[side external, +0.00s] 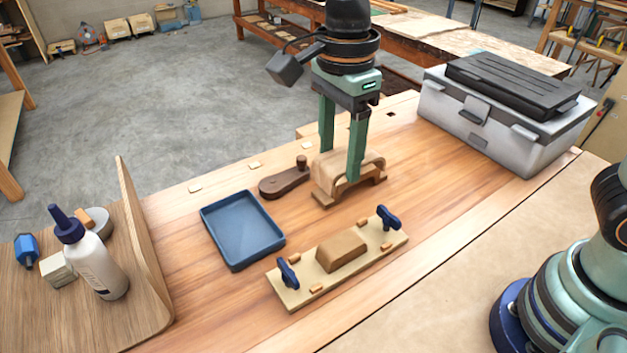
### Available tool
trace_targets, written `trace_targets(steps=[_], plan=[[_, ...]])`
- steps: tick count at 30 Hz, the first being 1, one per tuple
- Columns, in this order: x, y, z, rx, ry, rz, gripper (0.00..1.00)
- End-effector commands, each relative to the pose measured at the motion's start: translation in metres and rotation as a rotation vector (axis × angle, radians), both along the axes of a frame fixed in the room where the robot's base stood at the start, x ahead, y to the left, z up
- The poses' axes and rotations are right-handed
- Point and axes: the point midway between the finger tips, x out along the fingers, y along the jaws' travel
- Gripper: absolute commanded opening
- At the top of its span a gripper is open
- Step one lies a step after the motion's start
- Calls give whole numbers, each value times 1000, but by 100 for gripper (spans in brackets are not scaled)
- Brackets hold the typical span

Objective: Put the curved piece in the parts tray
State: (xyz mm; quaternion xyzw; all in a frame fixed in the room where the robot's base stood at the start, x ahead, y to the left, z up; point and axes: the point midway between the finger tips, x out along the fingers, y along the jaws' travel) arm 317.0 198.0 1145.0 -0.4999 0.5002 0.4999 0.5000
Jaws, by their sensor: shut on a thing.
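The curved piece (342,172) is a light brown wooden arch with flat feet at its ends. My gripper (343,163) points down with its two green fingers on either side of the arch and is shut on it. The piece is upright, at or just above the bench top; I cannot tell whether its feet touch. The parts tray (206,229) is a shallow blue tray, empty, on the bench to the left of and nearer the camera than my gripper.
A bending form (341,251) sits on a pale board with two blue clamps in front of the gripper. A dark wooden tool with a knob (284,182) lies between piece and tray.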

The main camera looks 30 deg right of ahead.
Motion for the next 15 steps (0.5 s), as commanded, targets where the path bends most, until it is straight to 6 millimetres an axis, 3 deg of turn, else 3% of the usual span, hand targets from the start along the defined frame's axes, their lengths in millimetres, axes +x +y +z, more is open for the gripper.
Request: trace_targets(steps=[8, 15], plan=[[9, 6, 13, 0, 0, 162, 8], [30, 20, 15, 0, 0, 577, 8]])
